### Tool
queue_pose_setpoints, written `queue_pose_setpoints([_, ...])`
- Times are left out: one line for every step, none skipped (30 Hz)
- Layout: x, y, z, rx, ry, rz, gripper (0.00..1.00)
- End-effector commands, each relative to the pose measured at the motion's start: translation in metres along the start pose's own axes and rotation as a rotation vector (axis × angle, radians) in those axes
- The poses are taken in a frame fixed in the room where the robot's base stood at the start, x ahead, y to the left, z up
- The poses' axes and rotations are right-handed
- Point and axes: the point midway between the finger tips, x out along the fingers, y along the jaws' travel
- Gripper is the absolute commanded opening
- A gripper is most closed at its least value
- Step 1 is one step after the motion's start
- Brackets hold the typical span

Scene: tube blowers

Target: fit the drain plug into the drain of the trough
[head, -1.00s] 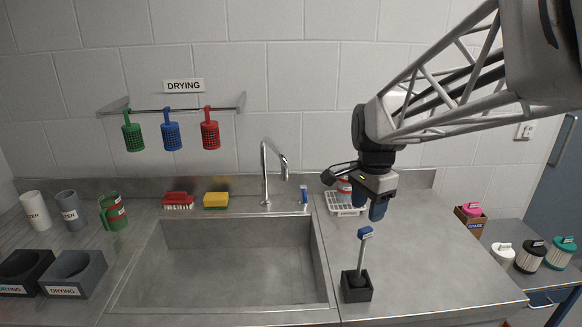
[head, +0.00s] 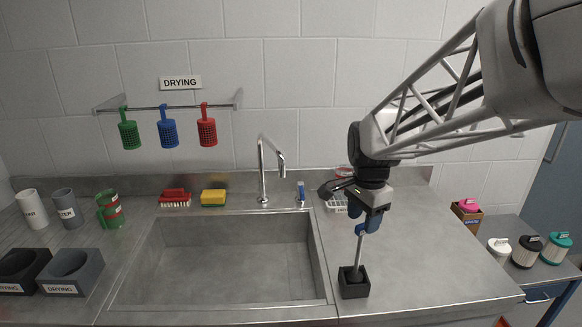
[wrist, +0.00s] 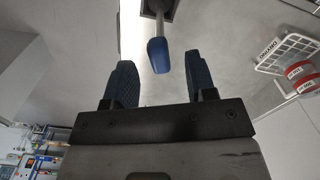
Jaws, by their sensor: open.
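A thin rod (head: 357,250) with a blue grip stands upright in a small black square block (head: 354,286) on the counter right of the trough; it seems to be the drain plug's handle, but its lower end is hidden. My gripper (head: 368,221) is above it, pointing down, and covers much of the blue grip. In the wrist view the blue grip (wrist: 158,56) lies between the two open fingers, with gaps on both sides. The trough (head: 225,260) is a steel sink left of the block. I cannot make out its drain.
A white wire rack (wrist: 285,52) with red-labelled containers stands behind my gripper. A red brush (head: 175,198) and yellow sponge (head: 213,197) lie on the back ledge. The right counter is mostly clear.

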Motion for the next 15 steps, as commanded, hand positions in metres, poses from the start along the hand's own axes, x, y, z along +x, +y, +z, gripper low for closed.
queue_pose_setpoints([0.007,0.001,0.0,0.0,-0.001,0.002,0.51])
queue_pose_setpoints([0.01,0.001,-0.001,0.0,-0.001,0.001,0.51])
queue_pose_setpoints([0.015,0.001,-0.001,0.0,-0.001,0.002,0.51])
queue_pose_setpoints([0.018,0.001,-0.001,0.0,-0.001,0.002,0.51])
queue_pose_setpoints([0.022,0.001,-0.001,0.0,-0.001,0.002,0.51])
queue_pose_setpoints([0.025,0.0,-0.001,0.0,0.0,0.001,0.51])
queue_pose_setpoints([0.028,0.0,-0.001,0.0,0.0,0.0,0.51])
queue_pose_setpoints([0.03,0.0,-0.001,0.0,0.0,0.0,0.51])
queue_pose_setpoints([0.033,0.0,-0.001,0.0,0.0,0.001,0.51])
queue_pose_setpoints([0.034,0.0,-0.001,0.0,0.0,0.001,0.51])
queue_pose_setpoints([0.035,0.0,-0.001,0.0,0.0,0.0,0.51])
queue_pose_setpoints([0.036,0.0,-0.001,0.0,0.0,0.0,0.51])
queue_pose_setpoints([0.036,0.0,-0.001,0.0,0.0,0.0,0.51])
queue_pose_setpoints([0.036,0.0,-0.001,0.0,0.0,0.0,0.51])
queue_pose_setpoints([0.036,0.0,-0.001,0.0,0.0,-0.001,0.51])
